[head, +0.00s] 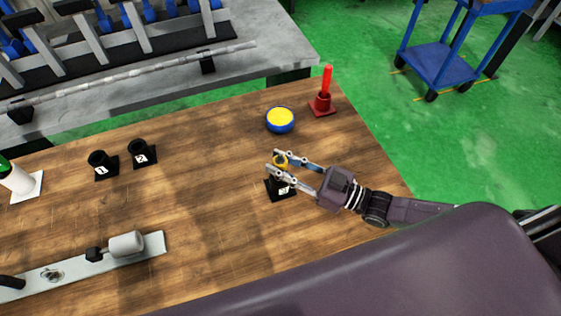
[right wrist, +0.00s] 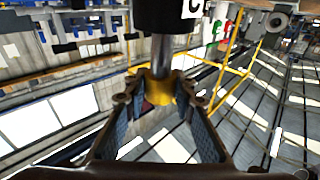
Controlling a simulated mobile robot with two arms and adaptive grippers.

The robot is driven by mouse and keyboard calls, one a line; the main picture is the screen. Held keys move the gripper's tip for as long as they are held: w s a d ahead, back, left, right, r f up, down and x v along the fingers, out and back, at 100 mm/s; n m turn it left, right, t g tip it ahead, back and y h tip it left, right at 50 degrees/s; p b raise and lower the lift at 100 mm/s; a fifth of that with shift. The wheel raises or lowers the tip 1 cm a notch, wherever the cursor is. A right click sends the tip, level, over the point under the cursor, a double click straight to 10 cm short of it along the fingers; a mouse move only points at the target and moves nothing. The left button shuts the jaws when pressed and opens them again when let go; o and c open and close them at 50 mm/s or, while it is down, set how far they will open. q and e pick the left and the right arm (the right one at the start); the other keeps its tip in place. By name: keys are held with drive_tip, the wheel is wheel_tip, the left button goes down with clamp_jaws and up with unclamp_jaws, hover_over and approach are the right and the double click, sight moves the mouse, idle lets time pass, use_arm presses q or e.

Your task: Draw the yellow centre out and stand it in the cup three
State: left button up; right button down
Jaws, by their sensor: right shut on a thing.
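My right gripper (head: 270,159) reaches in from the right and is shut on the yellow centre (head: 281,160), held by its yellow collar. In the right wrist view the yellow collar (right wrist: 160,88) sits between the fingertips (right wrist: 158,92), and its grey shank (right wrist: 162,52) runs to the black cup three (right wrist: 168,14). That view looks upside down. In the head view cup three (head: 277,190) is directly below the collar, partly hidden by the gripper. I cannot tell how deep the shank sits in the cup. My left gripper is out of view.
Black cups one (head: 99,164) and two (head: 141,153) stand to the left. A blue-rimmed yellow disc (head: 280,119) and a red upright piece (head: 324,95) are behind the gripper. A grey plate (head: 75,270) with a pale cylinder lies front left. The mid-table is clear.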

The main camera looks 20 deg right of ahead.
drive_tip(key=shift+f+b, duration=0.65)
drive_tip(key=shift+f, duration=0.1)
drive_tip(key=c, duration=1.5)
unclamp_jaws()
drive_tip(key=shift+c, duration=0.2)
drive_tip(key=shift+f, duration=0.1)
wheel_tip(320, 180, up, 10)
drive_tip(key=shift+r, duration=0.1)
drive_tip(key=shift+s, duration=0.1)
